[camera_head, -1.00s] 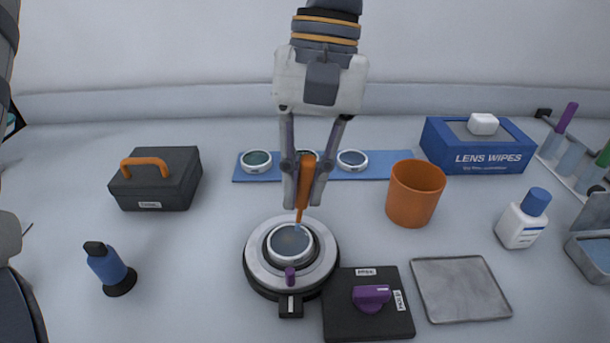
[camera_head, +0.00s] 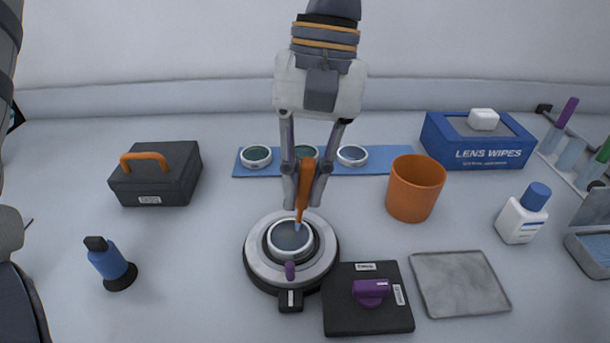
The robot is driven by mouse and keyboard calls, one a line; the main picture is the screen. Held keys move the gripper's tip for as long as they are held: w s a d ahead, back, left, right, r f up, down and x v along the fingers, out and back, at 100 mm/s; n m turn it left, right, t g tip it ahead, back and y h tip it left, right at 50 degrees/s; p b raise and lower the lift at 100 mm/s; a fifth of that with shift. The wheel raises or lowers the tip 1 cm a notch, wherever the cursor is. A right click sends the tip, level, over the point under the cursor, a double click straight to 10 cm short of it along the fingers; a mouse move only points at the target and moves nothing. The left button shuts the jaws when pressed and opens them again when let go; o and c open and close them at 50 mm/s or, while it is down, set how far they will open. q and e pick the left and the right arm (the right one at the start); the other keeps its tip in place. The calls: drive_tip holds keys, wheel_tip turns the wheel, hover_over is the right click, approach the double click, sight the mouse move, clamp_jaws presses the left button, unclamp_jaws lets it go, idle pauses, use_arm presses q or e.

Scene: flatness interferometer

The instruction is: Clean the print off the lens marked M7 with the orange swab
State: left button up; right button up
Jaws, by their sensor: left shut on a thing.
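The orange swab (camera_head: 304,188) is held tip down between the fingers of my left gripper (camera_head: 305,196), which is shut on it. Its pale tip is at a lens (camera_head: 289,238) in the round holder (camera_head: 258,262); I cannot tell whether it touches the glass. I can make out neither an M7 mark nor a print on this lens. A purple knob (camera_head: 290,270) sits at the holder's front edge. Three other lenses lie on the blue strip behind: a left one (camera_head: 256,156), a middle one partly hidden by my gripper, and a right one (camera_head: 352,155). My right gripper is not in view.
An orange cup (camera_head: 415,188) and a lens wipes box (camera_head: 478,142) stand right and behind. A black box with a purple knob (camera_head: 370,292) and a grey pad (camera_head: 460,284) lie right of the holder. A white bottle (camera_head: 521,217), blue bottle (camera_head: 107,260) and dark case (camera_head: 157,178) stand around.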

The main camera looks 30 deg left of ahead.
use_arm(q)
drive_tip(key=shift+s+a, duration=0.1)
drive_tip(key=s+a, duration=0.2)
drive_tip(key=shift+s, duration=0.35)
idle(0.8)
drive_tip(key=shift+r, duration=0.15)
drive_tip(key=shift+r, duration=0.4)
drive_tip(key=shift+w+d, duration=0.1)
drive_tip(key=shift+w+d, duration=1)
drive_tip(key=shift+w, duration=0.3)
